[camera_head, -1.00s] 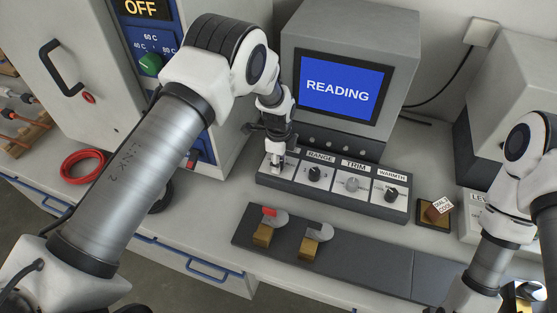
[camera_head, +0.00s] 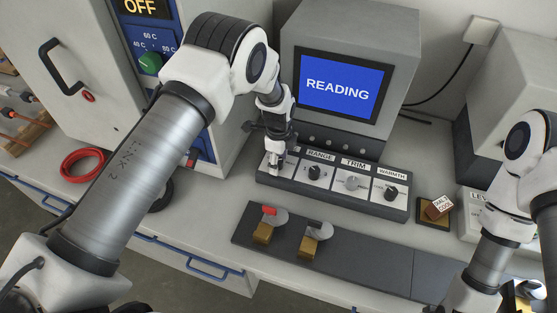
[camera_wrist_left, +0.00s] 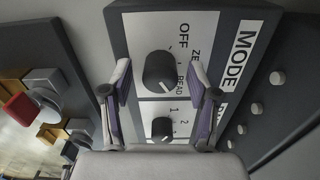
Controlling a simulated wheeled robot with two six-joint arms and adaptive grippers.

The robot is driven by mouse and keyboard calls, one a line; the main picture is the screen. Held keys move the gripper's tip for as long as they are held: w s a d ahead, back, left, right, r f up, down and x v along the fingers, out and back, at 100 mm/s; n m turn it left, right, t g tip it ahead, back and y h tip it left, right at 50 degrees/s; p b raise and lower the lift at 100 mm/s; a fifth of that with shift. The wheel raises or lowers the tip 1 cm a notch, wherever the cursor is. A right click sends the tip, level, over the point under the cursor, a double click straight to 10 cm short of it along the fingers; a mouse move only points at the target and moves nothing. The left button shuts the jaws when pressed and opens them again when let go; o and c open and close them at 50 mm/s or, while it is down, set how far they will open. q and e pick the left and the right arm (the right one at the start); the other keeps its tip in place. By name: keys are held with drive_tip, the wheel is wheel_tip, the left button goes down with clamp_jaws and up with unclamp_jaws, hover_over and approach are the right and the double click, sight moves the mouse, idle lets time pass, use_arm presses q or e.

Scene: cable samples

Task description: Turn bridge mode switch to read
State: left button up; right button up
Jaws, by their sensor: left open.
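The bridge mode switch is a round black knob (camera_wrist_left: 160,71) in the left wrist view, on a white panel marked MODE, with OFF, ZERO and READ around it. A pale mark shows on the knob's lower edge, on the READ side. My left gripper (camera_wrist_left: 162,78) is open, with one finger on each side of the knob and a visible gap to each. In the head view my left gripper (camera_head: 275,162) is over the left end of the control box (camera_head: 330,199) and hides the knob. The screen (camera_head: 338,90) above reads READING. My right gripper is not clearly visible.
RANGE (camera_head: 315,172), TRIM (camera_head: 353,183) and WARMTH (camera_head: 391,193) knobs sit to the right on the same box. Two brass-based clamps (camera_head: 264,232) stand on the dark strip in front. A red cable coil (camera_head: 82,165) lies left.

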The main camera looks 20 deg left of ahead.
use_arm(q)
wheel_tip(320, 180, up, 12)
idle(0.3)
